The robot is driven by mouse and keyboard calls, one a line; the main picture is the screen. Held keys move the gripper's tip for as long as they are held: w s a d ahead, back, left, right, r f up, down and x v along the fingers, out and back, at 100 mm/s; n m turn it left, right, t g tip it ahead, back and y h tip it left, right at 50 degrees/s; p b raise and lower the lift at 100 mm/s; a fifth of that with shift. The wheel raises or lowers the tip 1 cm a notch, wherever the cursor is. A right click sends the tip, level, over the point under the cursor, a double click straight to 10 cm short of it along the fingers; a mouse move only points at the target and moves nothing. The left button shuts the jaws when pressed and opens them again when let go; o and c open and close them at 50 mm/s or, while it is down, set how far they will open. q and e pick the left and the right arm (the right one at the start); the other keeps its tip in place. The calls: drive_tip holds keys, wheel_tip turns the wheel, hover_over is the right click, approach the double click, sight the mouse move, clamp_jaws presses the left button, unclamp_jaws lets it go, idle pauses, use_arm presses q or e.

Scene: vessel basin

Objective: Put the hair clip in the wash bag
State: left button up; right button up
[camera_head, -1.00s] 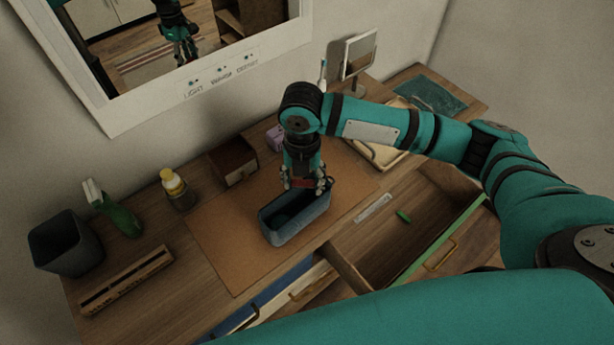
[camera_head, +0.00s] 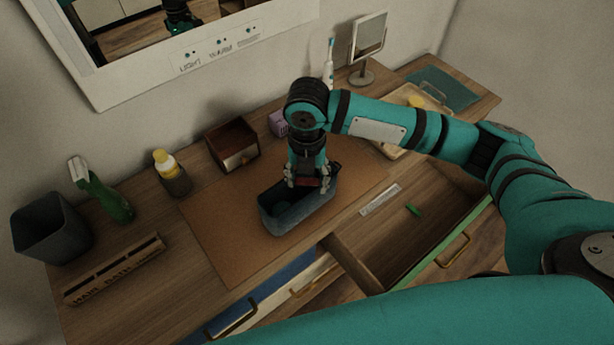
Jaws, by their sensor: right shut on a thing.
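The wash bag (camera_head: 298,219) is an open blue-grey pouch standing on the brown mat, with something teal showing inside its left part. My right gripper (camera_head: 308,183) points down at the right part of the bag's opening. It is shut on a small dark red thing, which seems to be the hair clip (camera_head: 307,182); the fingers hide most of it. I cannot tell whether the clip touches the bag. My left gripper does not show.
Below right is an open drawer (camera_head: 398,250) holding a small green thing (camera_head: 412,210). A wooden box (camera_head: 232,144), a yellow-capped bottle (camera_head: 166,163), a spray bottle (camera_head: 107,197) and a dark bin (camera_head: 50,228) stand along the back left. The mat (camera_head: 225,230) has free room left of the bag.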

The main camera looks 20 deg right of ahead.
sight(307, 182)
drive_tip(key=o, duration=0.8)
wheel_tip(307, 182, up, 12)
drive_tip(key=shift+s+f, duration=0.1)
idle(0.5)
